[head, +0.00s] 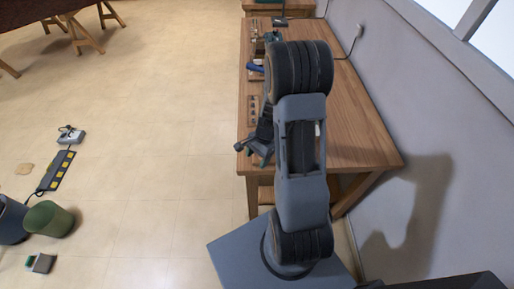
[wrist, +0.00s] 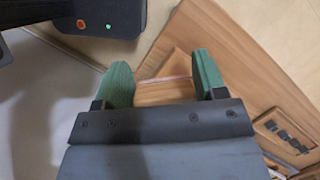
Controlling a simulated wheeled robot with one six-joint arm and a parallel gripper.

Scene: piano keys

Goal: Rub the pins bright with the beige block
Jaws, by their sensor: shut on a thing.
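My gripper (wrist: 163,80) shows in the wrist view with its two green finger pads apart, shut on a tan block, the beige block (wrist: 165,93), between them. In the head view my gripper (head: 250,148) is at the near left edge of the wooden table, partly hidden by my arm. A brown strip with a row of several small dark grey pieces, which look like the pins (wrist: 285,136), lies on the table at the right of the wrist view. It also shows in the head view (head: 253,111), beyond my gripper. The block is apart from it.
The wooden table (head: 355,125) runs along the wall at right. A blue item (head: 256,67) and other small things lie further back on it. The middle floor is clear.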

